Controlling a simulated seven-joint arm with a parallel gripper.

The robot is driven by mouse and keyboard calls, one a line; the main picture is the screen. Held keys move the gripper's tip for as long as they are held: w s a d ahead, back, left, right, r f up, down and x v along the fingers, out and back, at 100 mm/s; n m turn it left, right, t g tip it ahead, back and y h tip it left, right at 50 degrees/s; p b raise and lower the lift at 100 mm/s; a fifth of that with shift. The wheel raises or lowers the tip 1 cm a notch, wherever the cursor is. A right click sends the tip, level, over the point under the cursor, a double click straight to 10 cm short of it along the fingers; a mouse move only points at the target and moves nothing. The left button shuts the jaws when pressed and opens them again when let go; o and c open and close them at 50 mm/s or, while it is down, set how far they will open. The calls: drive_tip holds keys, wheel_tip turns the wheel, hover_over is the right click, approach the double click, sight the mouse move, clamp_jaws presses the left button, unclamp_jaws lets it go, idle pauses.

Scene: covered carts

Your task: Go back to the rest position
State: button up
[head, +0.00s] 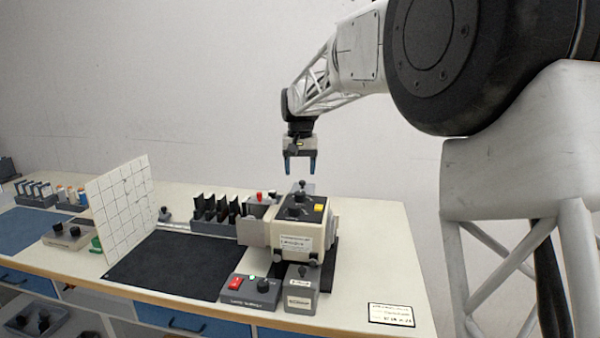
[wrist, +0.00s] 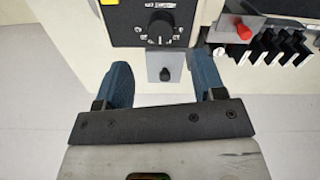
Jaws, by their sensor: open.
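My gripper (head: 300,168) hangs from my arm above the back of the bench, over the beige machine (head: 302,236). Its two blue fingers point down and are apart, with nothing between them. In the wrist view my gripper (wrist: 162,82) is open, and a grey plate with a black knob (wrist: 165,72) shows between the fingers. The machine's dark top with a dial (wrist: 160,25) shows beyond them. A clear gap stands between the fingertips and the machine in the head view.
A grey rack with black pieces (head: 215,226) and a red knob (wrist: 243,31) stand beside the machine. A white gridded panel (head: 121,207) stands upright at left. A power supply box (head: 249,291) sits in front. A black mat (head: 165,266) lies bare. The air around my gripper is clear.

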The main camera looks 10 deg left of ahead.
drive_tip(key=s+d+r+m+t, duration=0.1)
drive_tip(key=s+d+r, duration=0.2)
drive_tip(key=s+d, duration=1.95)
drive_tip(key=s+d+f, duration=0.4)
drive_tip(key=s, duration=0.5)
drive_tip(key=s+d+f+m+t, duration=0.1)
drive_tip(key=s+d+f, duration=0.3)
drive_tip(key=s, duration=0.5)
drive_tip(key=s+d+f, duration=0.3)
drive_tip(key=s+d, duration=0.2)
drive_tip(key=s, duration=0.4)
drive_tip(key=shift+f+t, duration=0.3)
drive_tip(key=shift+f, duration=0.1)
